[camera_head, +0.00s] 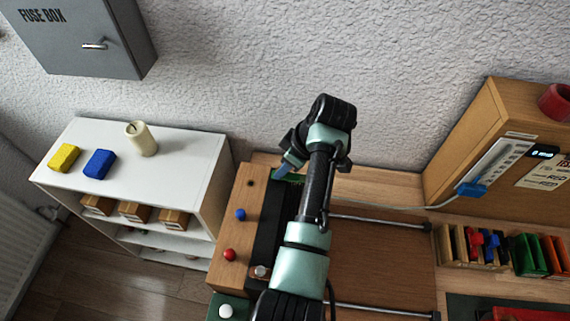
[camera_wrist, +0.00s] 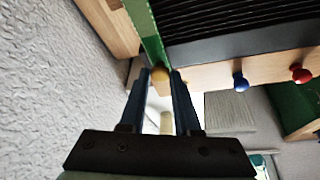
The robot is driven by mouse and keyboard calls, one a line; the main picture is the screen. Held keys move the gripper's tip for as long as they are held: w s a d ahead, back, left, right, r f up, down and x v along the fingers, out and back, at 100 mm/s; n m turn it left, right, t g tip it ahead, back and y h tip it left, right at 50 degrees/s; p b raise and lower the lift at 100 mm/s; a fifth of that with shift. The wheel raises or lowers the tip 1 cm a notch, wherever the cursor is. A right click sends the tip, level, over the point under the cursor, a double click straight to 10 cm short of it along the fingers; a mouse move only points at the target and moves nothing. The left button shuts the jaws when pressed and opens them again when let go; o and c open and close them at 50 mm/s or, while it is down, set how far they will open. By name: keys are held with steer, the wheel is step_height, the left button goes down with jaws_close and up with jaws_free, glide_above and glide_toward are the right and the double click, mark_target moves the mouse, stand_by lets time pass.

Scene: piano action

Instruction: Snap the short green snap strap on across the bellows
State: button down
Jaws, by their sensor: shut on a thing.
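The green strap (camera_head: 291,177) shows by my gripper (camera_head: 286,166) at the back left of the wooden case. In the wrist view the green strap (camera_wrist: 151,38) runs down beside the black ribbed bellows (camera_wrist: 245,18) to my gripper (camera_wrist: 161,74). The fingers are shut on the strap's near end. In the head view the bellows (camera_head: 268,222) are partly hidden by my arm.
A blue knob (camera_head: 240,214) and a red knob (camera_head: 229,255) stand on the case's left board. A white shelf (camera_head: 190,165) with yellow and blue blocks stands left. A wooden cabinet (camera_head: 480,130) and several coloured items in a rack (camera_head: 448,245) are right. The textured wall is close behind.

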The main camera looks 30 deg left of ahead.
steer(key=c, duration=0.6)
jaws_free()
steer(key=v, duration=1.3)
steer(key=shift+s, duration=0.1)
